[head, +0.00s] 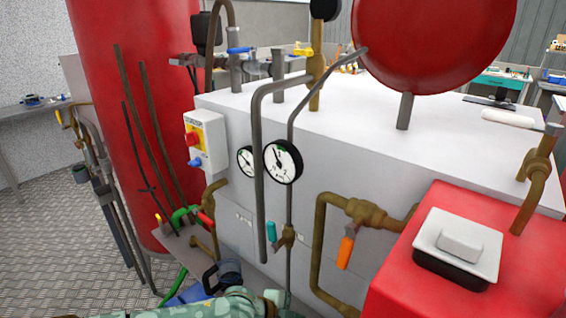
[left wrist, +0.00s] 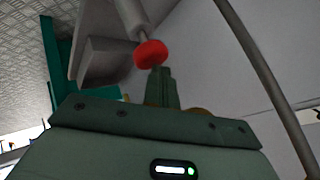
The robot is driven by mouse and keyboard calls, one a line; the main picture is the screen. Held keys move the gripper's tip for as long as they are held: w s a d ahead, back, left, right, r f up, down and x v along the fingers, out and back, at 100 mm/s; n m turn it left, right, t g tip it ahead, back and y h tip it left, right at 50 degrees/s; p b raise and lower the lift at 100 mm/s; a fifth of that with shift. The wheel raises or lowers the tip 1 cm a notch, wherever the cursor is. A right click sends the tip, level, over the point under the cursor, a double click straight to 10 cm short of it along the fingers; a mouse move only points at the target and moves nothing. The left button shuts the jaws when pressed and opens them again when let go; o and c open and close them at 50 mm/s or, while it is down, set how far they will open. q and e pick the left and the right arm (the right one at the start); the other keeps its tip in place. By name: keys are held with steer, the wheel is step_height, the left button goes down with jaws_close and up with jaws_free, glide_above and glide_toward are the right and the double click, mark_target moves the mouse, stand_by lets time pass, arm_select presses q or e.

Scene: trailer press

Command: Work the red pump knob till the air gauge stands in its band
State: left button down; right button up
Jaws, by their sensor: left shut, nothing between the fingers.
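The red pump knob (left wrist: 151,53) shows in the left wrist view as a small red disc at the end of a pale grey rod. My left gripper (left wrist: 161,74) is shut and empty, its green fingertips close to the knob. I cannot tell whether they touch it. I cannot make out this knob in the head view. Two round white gauges stand on the white cabinet there, a larger one (head: 283,161) and a smaller one (head: 246,161). The larger one's needle points near the top. I cannot read a band on either, nor tell which is the air gauge. My right gripper is not in view.
A switch box (head: 207,142) with red and blue knobs is on the cabinet's left side. Grey and brass pipes, a teal-handled valve (head: 271,231) and an orange-handled valve (head: 345,252) stand out from the front. A red housing (head: 400,262) is at the right.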

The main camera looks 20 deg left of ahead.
arm_select(q)
steer(key=shift+f, duration=0.5)
steer(key=shift+r, duration=0.15)
steer(key=shift+r+p, duration=1.7)
steer(key=shift+r, duration=0.6)
step_height(320, 180, up, 6)
steer(key=p, duration=0.5)
steer(key=shift+d, duration=0.1)
